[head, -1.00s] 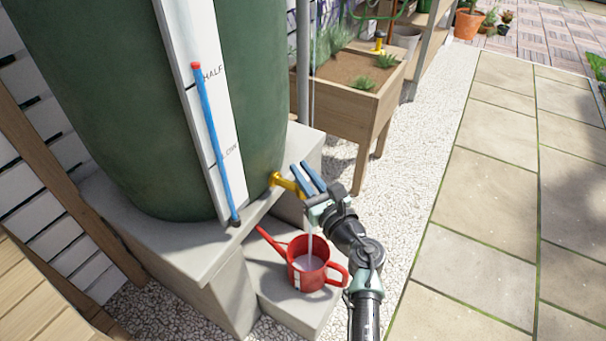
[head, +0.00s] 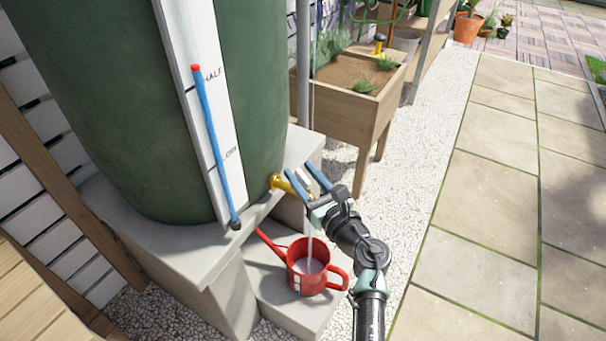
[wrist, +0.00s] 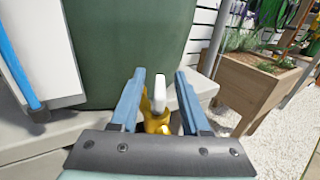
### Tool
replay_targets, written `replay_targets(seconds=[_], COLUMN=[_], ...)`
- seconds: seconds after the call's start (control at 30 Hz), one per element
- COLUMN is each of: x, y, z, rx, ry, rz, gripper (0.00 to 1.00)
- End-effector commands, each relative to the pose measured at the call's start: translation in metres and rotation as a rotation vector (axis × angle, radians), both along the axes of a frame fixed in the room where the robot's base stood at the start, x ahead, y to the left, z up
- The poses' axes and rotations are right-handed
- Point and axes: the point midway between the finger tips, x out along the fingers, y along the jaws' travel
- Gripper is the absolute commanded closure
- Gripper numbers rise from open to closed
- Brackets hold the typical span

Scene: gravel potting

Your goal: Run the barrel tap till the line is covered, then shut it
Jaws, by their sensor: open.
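The green water barrel (head: 120,110) stands on a concrete plinth, with a yellow tap (head: 281,184) low on its side. A thin stream of water falls from the tap into the red watering can (head: 308,279) on the lower step. Whitish water shows inside the can; I cannot make out the line from here. My gripper (head: 306,178) is open at the tap. In the wrist view, its blue fingers (wrist: 155,100) stand apart on either side of the tap's pale lever (wrist: 159,92), with gaps visible. The yellow tap body (wrist: 156,123) sits below the lever.
A blue level tube (head: 213,140) with a red top runs down a white board marked HALF and LOW on the barrel. A wooden planter (head: 352,108) stands behind the tap. White gravel (head: 425,150) and paving (head: 480,220) lie clear to the right.

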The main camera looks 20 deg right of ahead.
Motion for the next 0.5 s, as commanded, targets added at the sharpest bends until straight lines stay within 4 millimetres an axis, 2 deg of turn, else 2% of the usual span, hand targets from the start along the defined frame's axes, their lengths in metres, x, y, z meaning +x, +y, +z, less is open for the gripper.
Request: replay_targets(seconds=[0.13, 0.27, 0.5], x=[-0.003, -0.017, -0.069], y=[-0.001, -0.003, -0.011], z=[0.001, 0.002, 0.003], rx=[0.000, 0.001, 0.003], ry=[0.000, 0.001, 0.002], rz=[-0.001, -0.004, -0.005], gripper=[0.54, 0.54, 0.54])
